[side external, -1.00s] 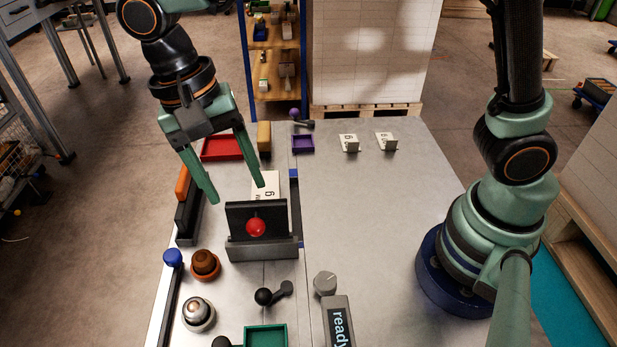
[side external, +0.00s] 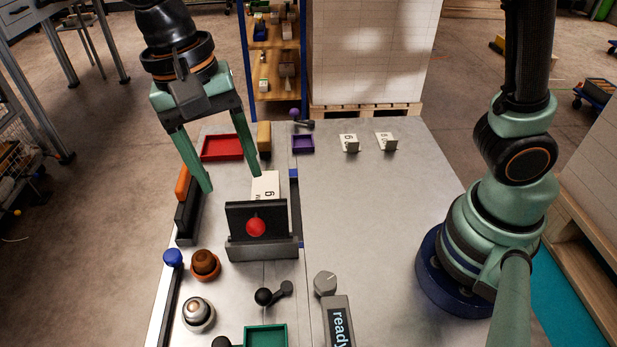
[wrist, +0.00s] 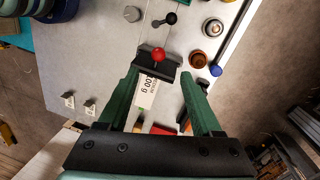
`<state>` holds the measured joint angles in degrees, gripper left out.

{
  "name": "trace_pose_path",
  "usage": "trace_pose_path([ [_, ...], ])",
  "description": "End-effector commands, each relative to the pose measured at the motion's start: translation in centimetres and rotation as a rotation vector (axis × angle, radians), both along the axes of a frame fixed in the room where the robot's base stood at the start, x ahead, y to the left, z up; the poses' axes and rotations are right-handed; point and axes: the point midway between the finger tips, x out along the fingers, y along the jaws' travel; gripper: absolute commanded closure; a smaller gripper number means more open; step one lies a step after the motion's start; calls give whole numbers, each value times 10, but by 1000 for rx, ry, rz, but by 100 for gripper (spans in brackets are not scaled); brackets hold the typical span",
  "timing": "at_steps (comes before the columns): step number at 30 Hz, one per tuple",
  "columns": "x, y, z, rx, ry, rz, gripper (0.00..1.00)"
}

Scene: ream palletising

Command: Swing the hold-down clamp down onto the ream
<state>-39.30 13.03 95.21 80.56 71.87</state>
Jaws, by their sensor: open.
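A black upright plate with a red ball knob (side external: 256,227), which looks like the hold-down clamp, stands in a grey base (side external: 262,250) in the side view. The knob also shows in the wrist view (wrist: 158,54). A white block or sheet with a printed number (side external: 265,186), perhaps the ream, lies just behind the plate, partly hidden by it; its print shows in the wrist view (wrist: 148,92). My gripper (side external: 232,183) is open and empty, above and behind the plate. Its fingers are spread to either side of the white piece in the wrist view.
A red tray (side external: 222,148) and a yellow block (side external: 264,138) lie behind. A black lever (side external: 272,294), a brown knob (side external: 205,264) and a silver dome (side external: 198,314) stand in front. An orange-topped black rail (side external: 186,210) is at left. The table's right side is largely clear.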

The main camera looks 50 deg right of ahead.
Motion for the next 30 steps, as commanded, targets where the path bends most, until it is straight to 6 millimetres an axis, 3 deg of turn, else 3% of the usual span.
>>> trace_pose_path([
  [16, -9, -14, -93, -2, 6, 0, 34],
  [22, -10, -16, -109, 0, 4, 0, 34],
  [30, -10, -16, -112, 2, 3, 0, 34],
])
